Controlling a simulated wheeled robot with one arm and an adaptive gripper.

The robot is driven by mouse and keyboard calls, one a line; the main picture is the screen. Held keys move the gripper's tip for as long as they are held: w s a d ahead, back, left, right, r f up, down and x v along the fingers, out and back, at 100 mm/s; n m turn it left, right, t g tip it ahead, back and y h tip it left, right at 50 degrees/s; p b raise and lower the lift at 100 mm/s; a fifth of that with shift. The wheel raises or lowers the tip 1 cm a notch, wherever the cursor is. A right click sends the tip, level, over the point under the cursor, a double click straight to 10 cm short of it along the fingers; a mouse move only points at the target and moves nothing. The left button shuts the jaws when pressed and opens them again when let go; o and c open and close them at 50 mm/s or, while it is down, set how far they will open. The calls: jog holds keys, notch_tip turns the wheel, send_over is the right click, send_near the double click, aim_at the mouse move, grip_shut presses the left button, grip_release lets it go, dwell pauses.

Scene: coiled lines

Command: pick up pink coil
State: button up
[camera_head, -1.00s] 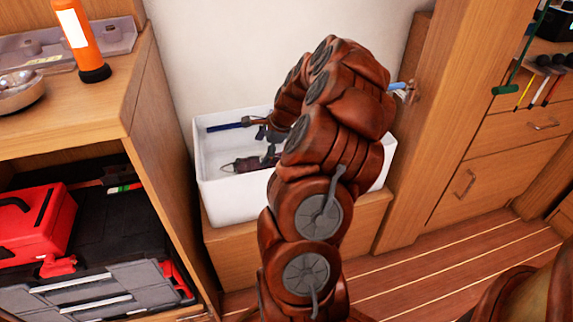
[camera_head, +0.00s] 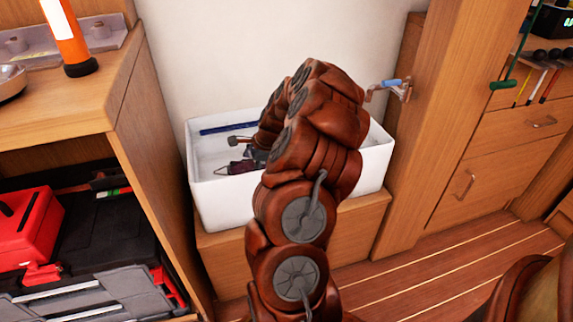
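A white open bin (camera_head: 215,205) stands on a low wooden bench against the wall. Inside it lies a small dark maroon-pink bundle (camera_head: 236,168) with a thin end pointing left, which may be the pink coil. My reddish-brown arm reaches over the bin from the front and hides its middle and right interior. My gripper (camera_head: 248,154) is down in the bin, partly hidden behind the arm, close to the right side of the bundle. I cannot tell if it touches the bundle or whether its fingers are open.
A blue bar (camera_head: 228,128) lies along the bin's back wall. A wooden shelf unit (camera_head: 140,110) on the left holds a red toolbox (camera_head: 28,225). A wooden post (camera_head: 425,150) and a blue-gripped wall handle (camera_head: 390,84) are on the right.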

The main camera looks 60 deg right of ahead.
jog(key=c, duration=1.7)
jog(key=shift+r, duration=0.1)
jog(key=shift+c, duration=0.2)
notch_tip(320, 180, up, 10)
jog(key=p, duration=0.3)
